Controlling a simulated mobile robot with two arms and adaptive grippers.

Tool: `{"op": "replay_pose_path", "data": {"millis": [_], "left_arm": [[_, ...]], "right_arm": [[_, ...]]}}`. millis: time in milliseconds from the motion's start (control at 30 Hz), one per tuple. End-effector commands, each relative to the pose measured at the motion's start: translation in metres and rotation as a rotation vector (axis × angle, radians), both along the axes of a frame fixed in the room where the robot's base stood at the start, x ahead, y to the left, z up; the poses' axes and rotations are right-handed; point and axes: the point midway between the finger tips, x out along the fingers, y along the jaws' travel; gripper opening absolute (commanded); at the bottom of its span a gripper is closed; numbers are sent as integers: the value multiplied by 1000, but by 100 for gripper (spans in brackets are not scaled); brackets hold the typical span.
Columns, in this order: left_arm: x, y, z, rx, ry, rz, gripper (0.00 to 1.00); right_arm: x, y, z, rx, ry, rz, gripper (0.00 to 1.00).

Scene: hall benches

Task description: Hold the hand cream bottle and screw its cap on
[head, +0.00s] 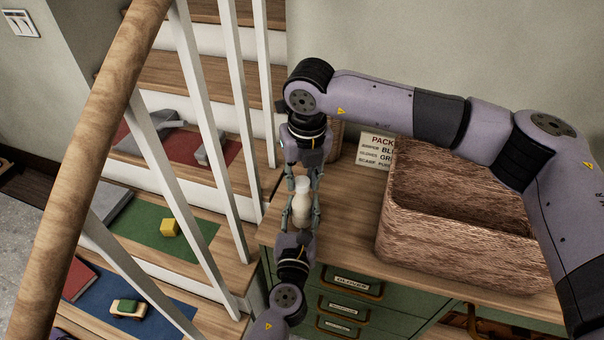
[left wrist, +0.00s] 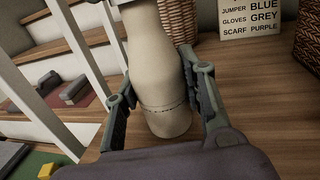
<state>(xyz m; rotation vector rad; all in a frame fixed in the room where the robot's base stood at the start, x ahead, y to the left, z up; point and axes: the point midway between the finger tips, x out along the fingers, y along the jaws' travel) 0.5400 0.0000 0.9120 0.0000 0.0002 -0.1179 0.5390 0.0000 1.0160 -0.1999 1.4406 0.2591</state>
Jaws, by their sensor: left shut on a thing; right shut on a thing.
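The cream-white hand cream bottle (head: 302,209) is upright over the wooden bench top near its left end. It also fills the middle of the left wrist view (left wrist: 155,75). My left gripper (head: 301,214) comes from the front and is shut on the bottle's body, one finger on each side. My right gripper (head: 302,180) reaches in from the back and is shut at the bottle's top, around a small pale piece that looks like the cap (head: 302,184). Its fingers hide part of it, and I cannot tell how it sits on the neck.
A large woven basket (head: 400,225) stands to the right on the bench (head: 345,225). A packing sign (head: 376,150) stands behind. White stair balusters (head: 202,150) and a wooden handrail (head: 85,180) are close on the left. Green drawers (head: 345,305) are below.

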Motion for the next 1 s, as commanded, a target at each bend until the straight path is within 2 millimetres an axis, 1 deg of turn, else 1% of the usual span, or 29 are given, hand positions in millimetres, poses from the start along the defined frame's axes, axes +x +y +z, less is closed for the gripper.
{"op": "replay_pose_path", "data": {"millis": [233,367,467,667,1000], "left_arm": [[0,0,0,0,1,0,0],[0,0,0,0,1,0,0],[0,0,0,0,1,0,0],[0,0,0,0,1,0,0],[0,0,0,1,1,0,0]], "right_arm": [[0,0,-4,0,0,-6,21],[0,0,-4,-1,1,-104,21],[0,1,-4,-1,3,-274,21],[0,2,-4,-1,3,-694,21],[2,2,-4,0,4,-1448,21]]}}
